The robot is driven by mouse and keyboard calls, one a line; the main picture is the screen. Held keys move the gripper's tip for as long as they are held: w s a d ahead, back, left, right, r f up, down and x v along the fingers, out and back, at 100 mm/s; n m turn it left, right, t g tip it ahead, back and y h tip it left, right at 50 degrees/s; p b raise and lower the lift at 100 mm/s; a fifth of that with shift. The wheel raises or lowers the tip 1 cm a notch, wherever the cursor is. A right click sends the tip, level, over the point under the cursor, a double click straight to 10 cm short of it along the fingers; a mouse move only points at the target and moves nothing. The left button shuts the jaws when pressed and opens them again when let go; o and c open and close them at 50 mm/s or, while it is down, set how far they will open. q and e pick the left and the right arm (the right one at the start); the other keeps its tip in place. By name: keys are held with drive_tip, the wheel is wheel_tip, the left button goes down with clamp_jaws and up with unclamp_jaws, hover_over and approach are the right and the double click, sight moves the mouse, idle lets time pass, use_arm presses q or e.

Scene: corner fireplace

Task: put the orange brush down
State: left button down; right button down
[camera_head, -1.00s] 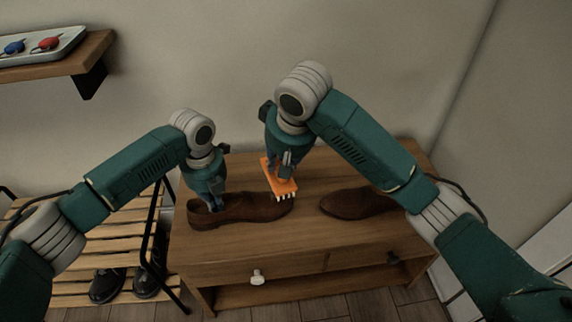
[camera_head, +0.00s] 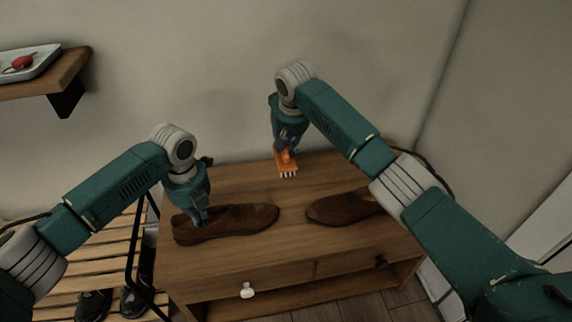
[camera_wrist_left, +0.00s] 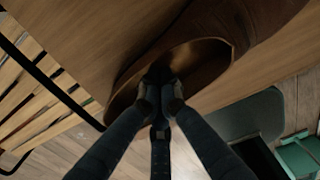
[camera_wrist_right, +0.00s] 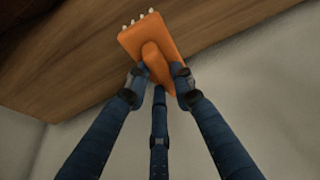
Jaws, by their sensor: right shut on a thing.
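The orange brush (camera_head: 286,161) with pale bristles is over the back part of the wooden bench top, near the wall. My right gripper (camera_head: 287,148) is shut on its raised handle; the right wrist view shows the brush (camera_wrist_right: 150,42) between the fingers (camera_wrist_right: 158,82). I cannot tell whether the bristles touch the wood. A brown shoe (camera_head: 240,217) lies at the bench's left front. My left gripper (camera_head: 199,221) is at its heel opening, fingertips close together at the rim in the left wrist view (camera_wrist_left: 160,92). Whether they pinch it is unclear.
A second brown shoe (camera_head: 340,207) lies to the right, partly behind my right arm. The bench top (camera_head: 240,180) is clear around the brush. A slatted rack (camera_head: 95,255) with dark shoes stands left. A wall shelf (camera_head: 50,80) holds a tray (camera_head: 35,62) with a red item.

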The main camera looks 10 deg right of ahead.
drive_tip(key=shift+f, duration=2.9)
drive_tip(key=shift+f, duration=0.15)
drive_tip(key=c, duration=1.5)
unclamp_jaws()
drive_tip(key=shift+o, duration=0.2)
drive_tip(key=shift+r, duration=0.25)
drive_tip(key=v, duration=1.2)
drive_tip(key=shift+f, duration=0.1)
